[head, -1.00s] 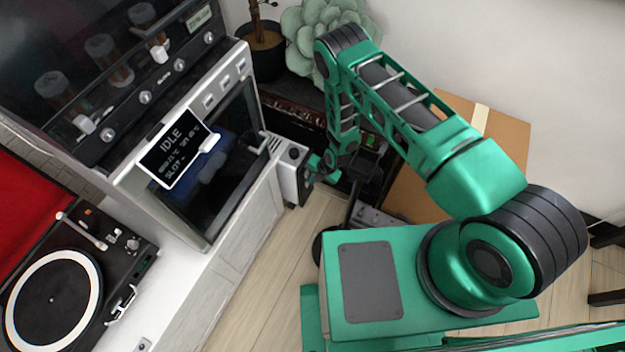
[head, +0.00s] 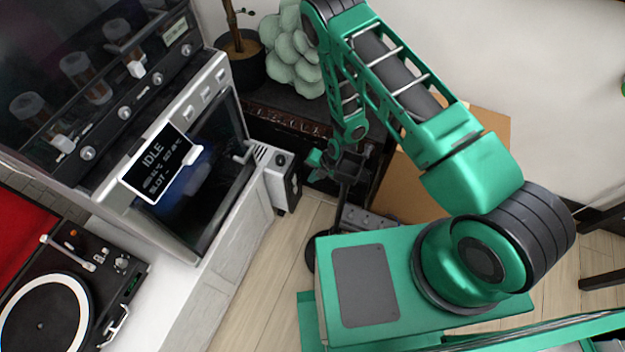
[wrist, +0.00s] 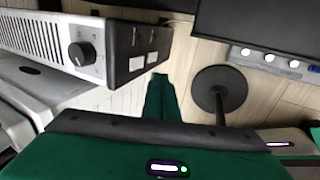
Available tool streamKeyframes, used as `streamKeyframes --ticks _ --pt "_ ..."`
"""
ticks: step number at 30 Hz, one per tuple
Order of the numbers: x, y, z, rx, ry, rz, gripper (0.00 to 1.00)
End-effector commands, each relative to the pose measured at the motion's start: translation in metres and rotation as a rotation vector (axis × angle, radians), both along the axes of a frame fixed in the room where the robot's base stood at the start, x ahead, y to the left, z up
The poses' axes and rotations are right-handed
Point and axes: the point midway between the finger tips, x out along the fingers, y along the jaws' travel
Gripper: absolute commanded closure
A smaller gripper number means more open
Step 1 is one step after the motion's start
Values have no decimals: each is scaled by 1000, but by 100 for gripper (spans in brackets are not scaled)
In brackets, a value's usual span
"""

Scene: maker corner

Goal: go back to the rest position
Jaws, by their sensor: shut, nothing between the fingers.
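My green arm reaches from my base towards the back, its far end pointing down. My gripper (head: 316,164) is small in the head view, just right of a grey-white box with a knob (head: 279,181), with a small gap seen between them. In the wrist view, the green fingers (wrist: 160,98) lie together with nothing held between them. They are over the floor, and the box (wrist: 105,45) is up and to the left of them.
A machine with an IDLE screen (head: 160,163) and a turntable (head: 48,318) stand on the left. A potted plant (head: 293,55) is at the back. A cardboard box (head: 405,190) is behind my arm. A round black stand base (wrist: 219,88) stands on the wooden floor.

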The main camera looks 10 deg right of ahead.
Motion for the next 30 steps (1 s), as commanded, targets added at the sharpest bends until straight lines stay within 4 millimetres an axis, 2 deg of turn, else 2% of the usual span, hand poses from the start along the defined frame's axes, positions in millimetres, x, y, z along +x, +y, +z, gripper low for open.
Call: streamKeyframes --ticks 17,20,23,30 --pt "0 -1 1 0 0 -3 100" --pt "5 -4 8 0 5 -24 100" --pt "17 -12 29 -2 20 -88 100" --pt "51 -54 114 -8 98 -383 100"
